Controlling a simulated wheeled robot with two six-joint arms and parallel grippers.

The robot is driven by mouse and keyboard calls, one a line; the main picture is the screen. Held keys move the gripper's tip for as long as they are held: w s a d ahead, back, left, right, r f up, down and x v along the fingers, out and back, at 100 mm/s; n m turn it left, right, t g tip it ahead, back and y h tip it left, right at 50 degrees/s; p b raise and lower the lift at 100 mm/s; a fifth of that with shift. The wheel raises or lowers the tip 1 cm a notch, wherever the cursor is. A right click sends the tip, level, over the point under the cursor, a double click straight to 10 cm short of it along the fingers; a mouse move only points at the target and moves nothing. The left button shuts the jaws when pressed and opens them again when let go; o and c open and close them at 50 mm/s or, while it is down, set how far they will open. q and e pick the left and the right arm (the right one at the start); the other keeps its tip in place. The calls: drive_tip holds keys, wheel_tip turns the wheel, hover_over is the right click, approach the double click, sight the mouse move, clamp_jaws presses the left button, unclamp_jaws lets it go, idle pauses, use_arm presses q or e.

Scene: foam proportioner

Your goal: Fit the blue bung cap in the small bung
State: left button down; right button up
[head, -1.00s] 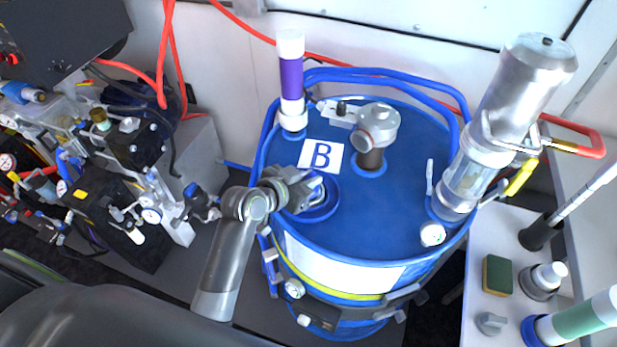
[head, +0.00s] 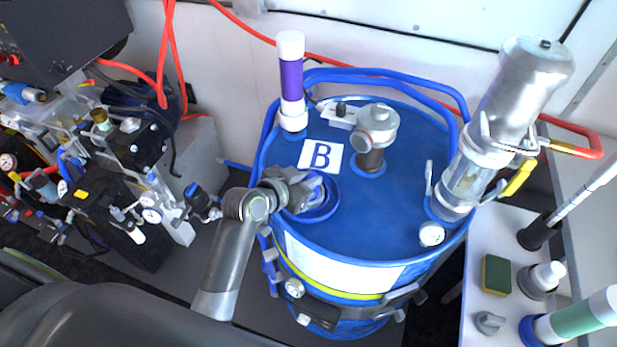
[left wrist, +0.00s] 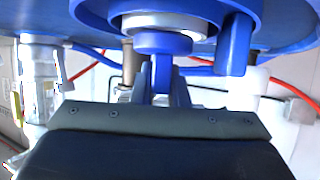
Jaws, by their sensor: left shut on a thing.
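The blue drum (head: 380,235) stands upright with a "B" label on its lid. The small bung is at the lid's left front; its blue raised ring (head: 322,214) shows in the head view, and a pale inner ring (left wrist: 150,20) shows at the top of the left wrist view. My left gripper (head: 312,190) is at this bung. In the left wrist view its fingers (left wrist: 161,88) are shut on the narrow tab of the blue bung cap (left wrist: 163,43). The cap is lined up with the pale ring, close to or touching it; I cannot tell how far in it sits. My right gripper is not in view.
A purple-banded tube (head: 291,80), a grey metal fitting (head: 376,125) and a tall silver canister (head: 520,85) rise from the lid. Blue rails (head: 400,82) run around the lid's back. A white side table (head: 480,270) holds a sponge (head: 496,275).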

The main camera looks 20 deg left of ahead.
use_arm(q)
drive_tip(key=shift+f+b, duration=0.5)
drive_tip(key=shift+f, duration=0.15)
idle(0.3)
drive_tip(key=c, duration=1.7)
unclamp_jaws()
drive_tip(key=shift+r, duration=0.1)
drive_tip(key=shift+p+v, duration=0.7)
drive_tip(key=shift+v, duration=0.1)
drive_tip(key=shift+p+v, duration=1.05)
drive_tip(key=shift+v, duration=0.95)
drive_tip(key=shift+p+v, duration=1.1)
drive_tip(key=shift+v, duration=1.6)
